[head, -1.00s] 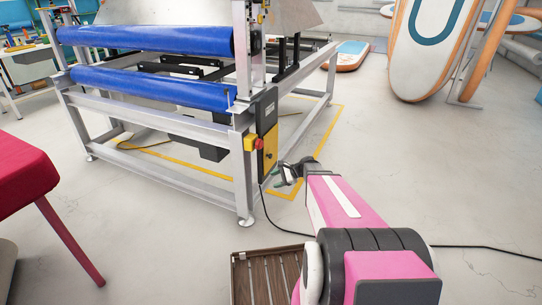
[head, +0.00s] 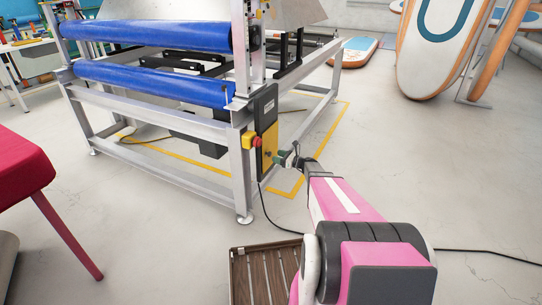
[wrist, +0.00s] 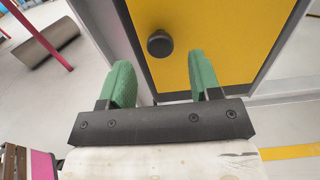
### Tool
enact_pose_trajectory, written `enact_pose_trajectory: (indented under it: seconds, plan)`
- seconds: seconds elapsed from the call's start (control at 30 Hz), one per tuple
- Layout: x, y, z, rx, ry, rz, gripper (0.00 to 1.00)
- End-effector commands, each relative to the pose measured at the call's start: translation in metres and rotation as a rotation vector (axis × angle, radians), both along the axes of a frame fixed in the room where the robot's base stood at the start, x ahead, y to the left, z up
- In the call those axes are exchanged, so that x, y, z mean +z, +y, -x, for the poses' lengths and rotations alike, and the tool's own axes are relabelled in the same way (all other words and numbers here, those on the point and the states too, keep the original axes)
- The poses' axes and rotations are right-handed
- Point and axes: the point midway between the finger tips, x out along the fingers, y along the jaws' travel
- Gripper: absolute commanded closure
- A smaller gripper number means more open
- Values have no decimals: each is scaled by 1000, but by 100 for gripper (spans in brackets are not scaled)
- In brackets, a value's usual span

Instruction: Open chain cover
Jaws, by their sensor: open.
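The chain cover is a yellow panel (head: 270,146) on the side of the machine's corner post, below a dark grey box. In the wrist view the yellow panel (wrist: 220,35) fills the upper middle, with a round black knob (wrist: 160,43) on it. My gripper (wrist: 158,75) is open, with green fingertips apart and nothing between them. The knob lies just beyond the fingertips, nearer the left finger. In the head view my gripper (head: 285,158) is close in front of the panel's lower part, and the knob is hard to make out there. The panel looks closed.
A red button on a yellow box (head: 254,141) sits left of the panel on the metal frame (head: 240,185). Blue rollers (head: 150,88) span the machine. A slatted wooden crate (head: 265,250) stands by my arm. A black cable lies on the floor. Open floor is at right.

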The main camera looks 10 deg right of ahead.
Motion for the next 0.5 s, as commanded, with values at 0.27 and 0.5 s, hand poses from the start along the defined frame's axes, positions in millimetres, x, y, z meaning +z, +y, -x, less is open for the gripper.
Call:
enact_pose_trajectory:
  seconds: [0.27,0.5]
  plan:
    - [0,31,-23,2,-1,2,42]
    - [0,38,-28,1,-2,1,42]
